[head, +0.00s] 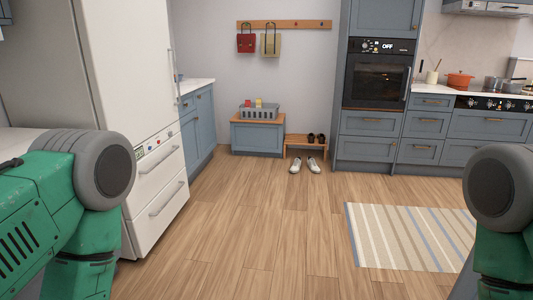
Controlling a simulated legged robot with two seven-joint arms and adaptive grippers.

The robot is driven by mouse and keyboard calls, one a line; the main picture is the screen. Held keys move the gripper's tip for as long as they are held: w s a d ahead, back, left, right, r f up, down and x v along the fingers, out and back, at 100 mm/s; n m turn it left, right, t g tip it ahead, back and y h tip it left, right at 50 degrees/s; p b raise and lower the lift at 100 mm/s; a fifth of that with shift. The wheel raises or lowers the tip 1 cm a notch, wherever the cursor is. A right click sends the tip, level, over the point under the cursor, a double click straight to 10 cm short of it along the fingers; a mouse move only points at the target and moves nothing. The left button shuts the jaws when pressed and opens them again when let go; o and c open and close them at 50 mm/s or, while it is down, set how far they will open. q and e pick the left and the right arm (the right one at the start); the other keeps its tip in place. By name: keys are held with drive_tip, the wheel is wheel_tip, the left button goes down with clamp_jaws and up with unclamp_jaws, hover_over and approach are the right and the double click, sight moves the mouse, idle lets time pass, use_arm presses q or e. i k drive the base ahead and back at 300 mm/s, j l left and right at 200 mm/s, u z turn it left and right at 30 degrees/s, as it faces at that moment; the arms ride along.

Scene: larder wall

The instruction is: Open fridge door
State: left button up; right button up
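A tall white fridge (128,75) stands at the left, its front facing right. Its upper door has a long vertical metal handle (173,72) near the far edge and looks closed. Two drawers with slanted bar handles sit below it, and both look shut; the upper drawer handle (160,158) and the lower drawer handle (166,199) show clearly. Parts of my green and grey arms show at the left and right edges of the head view. Neither gripper is in view. The lower left of the fridge is hidden behind my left arm.
The wooden floor (235,235) in front of the fridge is clear. A striped rug (395,236) lies at the right. Blue cabinets and an oven (378,75) line the back right.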

sight(125, 46)
drive_tip(key=i, duration=2)
